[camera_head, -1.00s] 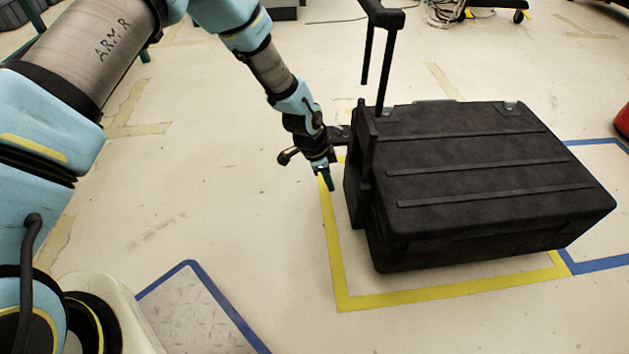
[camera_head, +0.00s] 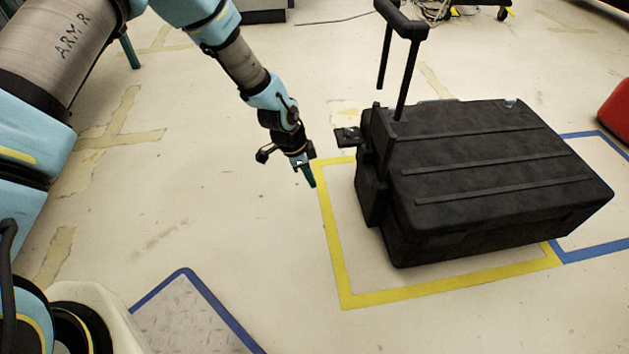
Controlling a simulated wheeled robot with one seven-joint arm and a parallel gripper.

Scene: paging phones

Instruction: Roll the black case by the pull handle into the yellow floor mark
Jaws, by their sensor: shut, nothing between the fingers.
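The black case (camera_head: 490,165) lies with its broad ribbed side up, inside or over the yellow floor mark (camera_head: 335,245). Its right end reaches over the mark's right side, next to a blue outline. Its far side hides part of the mark. The pull handle (camera_head: 405,22) stands up, extended, at the case's left end. My gripper (camera_head: 310,182) is left of the case, apart from it and from the handle, pointing down near the mark's upper left corner. It is shut and empty.
A blue floor outline (camera_head: 595,255) adjoins the yellow mark on the right. A red object (camera_head: 616,112) stands at the right edge. Another blue outline (camera_head: 210,295) is at lower left. A wheeled black base with cables is at the back. Floor left of my gripper is clear.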

